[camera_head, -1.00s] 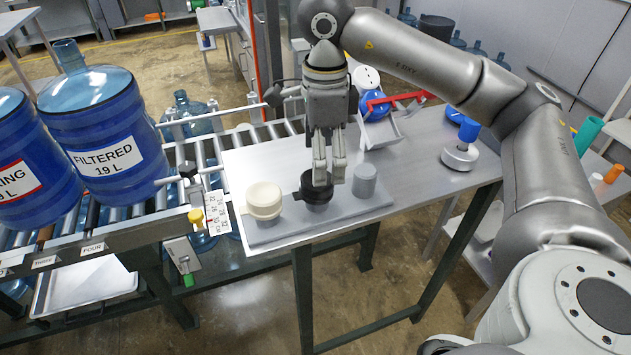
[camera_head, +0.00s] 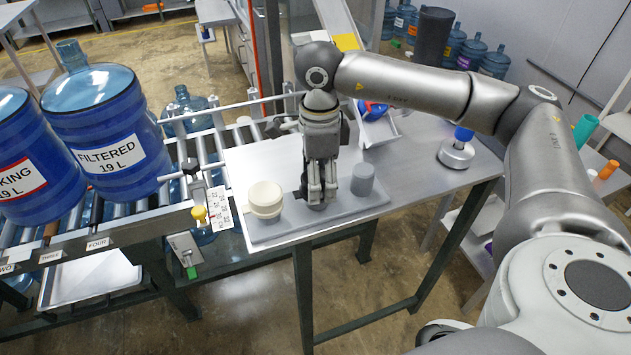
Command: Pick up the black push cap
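The black push cap (camera_head: 302,185) stands in the middle of the grey holder plate (camera_head: 282,228) on the steel table. Only dark bits of it show, left of and below the fingers. My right gripper (camera_head: 322,198) points straight down over it, its fingertips at the cap's height. The two fingers look close together, but the fingers hide most of the cap, so I cannot tell whether they grip it. My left gripper is out of view.
A cream cap (camera_head: 265,198) stands left of the gripper and a grey cylinder (camera_head: 362,180) close to its right, both on the plate. A blue-topped stamp-like tool (camera_head: 457,152) stands farther right. Large blue jugs (camera_head: 98,118) stand on the roller conveyor at left.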

